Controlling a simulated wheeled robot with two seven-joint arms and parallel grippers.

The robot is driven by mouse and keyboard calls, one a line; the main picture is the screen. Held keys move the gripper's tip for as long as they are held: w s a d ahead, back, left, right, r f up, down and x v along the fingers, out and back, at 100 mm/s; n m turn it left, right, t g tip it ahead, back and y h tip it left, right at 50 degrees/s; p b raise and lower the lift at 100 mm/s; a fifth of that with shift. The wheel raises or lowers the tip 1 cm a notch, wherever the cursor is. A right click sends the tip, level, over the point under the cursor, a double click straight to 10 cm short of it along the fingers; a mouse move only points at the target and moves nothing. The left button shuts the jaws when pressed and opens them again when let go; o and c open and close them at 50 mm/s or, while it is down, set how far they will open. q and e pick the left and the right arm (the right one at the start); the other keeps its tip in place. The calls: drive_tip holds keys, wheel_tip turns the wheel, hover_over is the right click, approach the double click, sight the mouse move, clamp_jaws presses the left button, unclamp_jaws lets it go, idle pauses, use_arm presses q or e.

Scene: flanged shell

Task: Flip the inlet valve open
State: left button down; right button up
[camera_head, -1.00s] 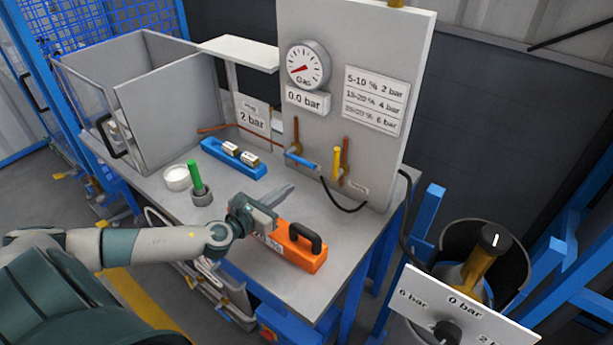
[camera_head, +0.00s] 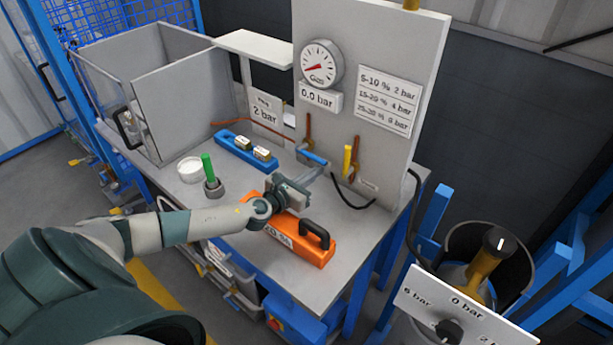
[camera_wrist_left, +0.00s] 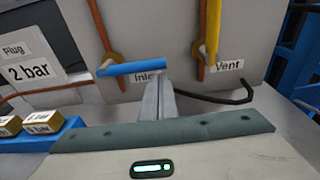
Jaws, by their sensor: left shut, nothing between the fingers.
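The inlet valve has a blue lever (camera_head: 313,157) on a copper pipe low on the grey panel (camera_head: 385,60). The lever lies roughly level, and its label is partly hidden behind my fingers. In the left wrist view the blue lever (camera_wrist_left: 131,67) is just ahead of the fingertips. My left gripper (camera_head: 318,170) is shut and empty, with its tips close below the lever's right part. I cannot tell whether they touch. It also shows in the left wrist view (camera_wrist_left: 158,82). The yellow vent lever (camera_head: 348,161) stands upright to the right. My right gripper is not in view.
An orange handled block (camera_head: 285,238) lies below my left gripper on the table. A green-handled tool (camera_head: 209,170), a white dish (camera_head: 190,169) and a blue holder (camera_head: 232,145) stand left. The gauge (camera_head: 321,64) sits above the valves. A black hose (camera_head: 350,202) runs right.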

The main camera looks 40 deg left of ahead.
use_arm(q)
drive_tip(key=shift+w+f, duration=0.1)
drive_tip(key=shift+w, duration=0.45)
drive_tip(key=shift+d+r+n, duration=0.1)
drive_tip(key=shift+r+n, duration=0.4)
drive_tip(key=a+r+n+h+b, duration=0.1)
drive_tip(key=a+r+n, duration=0.2)
drive_tip(key=r+n, duration=0.2)
drive_tip(key=a+r+n+t+h+b, duration=0.1)
drive_tip(key=a+r+n, duration=0.3)
drive_tip(key=n, duration=0.7)
drive_tip(key=shift+w+a+r+h, duration=0.15)
drive_tip(key=shift+w+r+h, duration=0.15)
drive_tip(key=shift+r, duration=0.15)
idle(0.6)
